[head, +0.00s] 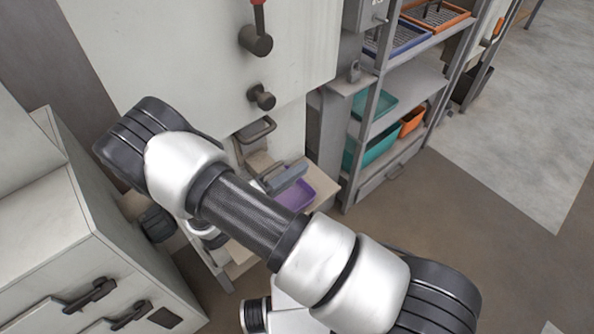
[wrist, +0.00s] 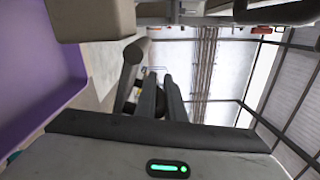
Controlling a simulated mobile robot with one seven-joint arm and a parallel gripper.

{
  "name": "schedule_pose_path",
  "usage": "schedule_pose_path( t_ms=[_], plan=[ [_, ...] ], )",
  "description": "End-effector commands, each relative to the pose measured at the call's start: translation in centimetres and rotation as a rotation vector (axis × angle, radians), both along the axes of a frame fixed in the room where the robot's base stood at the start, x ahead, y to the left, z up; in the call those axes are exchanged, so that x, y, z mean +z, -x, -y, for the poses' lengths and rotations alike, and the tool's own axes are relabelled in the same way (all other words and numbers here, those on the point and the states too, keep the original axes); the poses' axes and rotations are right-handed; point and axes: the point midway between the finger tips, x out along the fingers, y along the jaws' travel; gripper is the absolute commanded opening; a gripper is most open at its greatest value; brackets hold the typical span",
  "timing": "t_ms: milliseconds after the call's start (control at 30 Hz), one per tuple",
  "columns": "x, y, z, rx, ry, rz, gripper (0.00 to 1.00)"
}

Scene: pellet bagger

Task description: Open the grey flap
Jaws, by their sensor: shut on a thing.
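The grey flap (head: 258,163) is a small greyish piece low on the front of the pale machine, above a purple bin (head: 298,192). It is partly hidden by my arm, and I cannot tell how far it is tilted. A dark bar (wrist: 131,72) with a rounded end, which looks like its handle, shows in the wrist view. My gripper (wrist: 161,78) has its two dark fingers beside this bar and is shut on it. In the head view my arm hides most of the gripper, and the grip itself is not clear there.
A U-shaped handle (head: 257,131) and a dark knob (head: 261,97) are on the machine face above. A shelf rack (head: 411,87) with teal bins stands to the right. A pale cabinet (head: 60,235) stands close on the left. Floor (head: 470,215) is clear at the right.

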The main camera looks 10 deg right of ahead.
Motion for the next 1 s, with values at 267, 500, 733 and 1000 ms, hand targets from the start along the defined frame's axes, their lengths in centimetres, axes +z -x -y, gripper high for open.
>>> schedule_pose_path(
  t_ms=[267, 500, 733, 1000],
  plan=[
    [0.6, -0.06, -0.1, -0.002, 0.051, -0.076, 0.0],
    [0.65, -0.11, -0.13, -0.002, 0.062, -0.092, 0.0],
    [0.65, -0.11, -0.14, -0.002, 0.061, -0.091, 0.0],
    [0.67, -0.15, -0.15, -0.001, 0.061, -0.09, 0.17]
  ],
)
